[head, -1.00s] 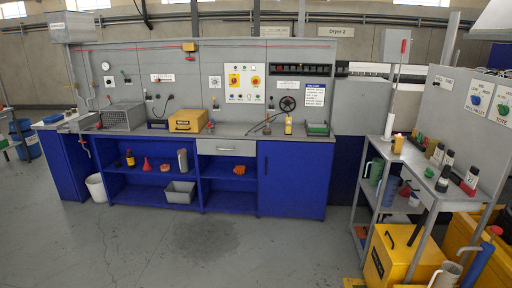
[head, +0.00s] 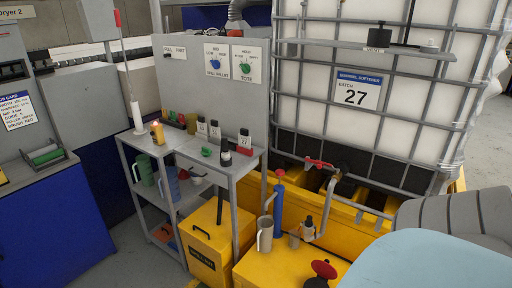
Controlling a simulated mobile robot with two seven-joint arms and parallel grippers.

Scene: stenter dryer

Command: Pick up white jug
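An off-white jug (head: 265,234) with a side handle stands upright on the yellow surface (head: 262,268) in the lower middle of the head view. It is the palest jug in view. A blue cylinder with a red top (head: 278,205) stands just behind it to the right.
A grey shelf stand (head: 236,178) with bottles on top and green and blue jugs (head: 143,170) below is left of the jug. A yellow box (head: 211,240) stands in front of it. A caged white tank (head: 375,85) rises behind. Floor is clear at lower left.

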